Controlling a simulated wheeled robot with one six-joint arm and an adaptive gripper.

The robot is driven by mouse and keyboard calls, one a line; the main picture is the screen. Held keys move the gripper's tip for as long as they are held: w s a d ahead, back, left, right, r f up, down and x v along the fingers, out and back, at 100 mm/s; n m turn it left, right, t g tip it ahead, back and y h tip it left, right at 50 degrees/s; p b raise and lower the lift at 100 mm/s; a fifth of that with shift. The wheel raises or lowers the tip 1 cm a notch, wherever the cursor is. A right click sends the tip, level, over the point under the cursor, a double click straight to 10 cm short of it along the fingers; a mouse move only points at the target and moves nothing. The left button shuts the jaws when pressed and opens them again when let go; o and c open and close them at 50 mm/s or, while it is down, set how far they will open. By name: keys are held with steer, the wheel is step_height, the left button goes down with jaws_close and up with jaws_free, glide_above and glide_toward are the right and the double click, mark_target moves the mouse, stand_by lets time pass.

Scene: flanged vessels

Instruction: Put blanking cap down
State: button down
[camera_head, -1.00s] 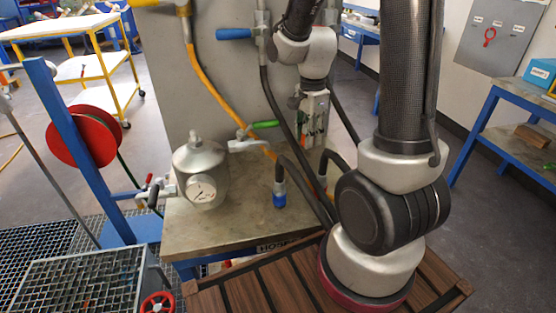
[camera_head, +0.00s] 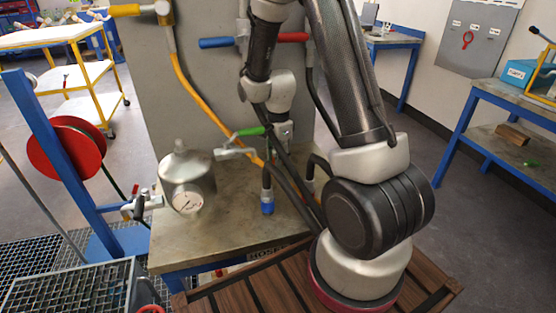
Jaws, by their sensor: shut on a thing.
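My gripper (camera_head: 282,132) is over the back of the bench, in front of the grey panel, at the end of my arm. It is small and partly covered by my own arm links and the dark hoses. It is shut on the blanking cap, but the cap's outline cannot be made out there.
A green-handled valve (camera_head: 250,131) sits between vessel and gripper. A hose with a blue end (camera_head: 267,208) hangs over the bench. Blue (camera_head: 217,42) and red (camera_head: 293,37) handles are on the panel. A red reel (camera_head: 72,148) stands left. Bare bench top lies front-centre.

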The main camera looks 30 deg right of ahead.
steer(key=shift+w+f, duration=0.1)
steer(key=shift+f, duration=0.5)
steer(key=shift+f, duration=0.1)
steer(key=c, duration=1)
jaws_free()
steer(key=shift+c, duration=0.2)
step_height(320, 180, up, 8)
steer(key=shift+f, duration=0.1)
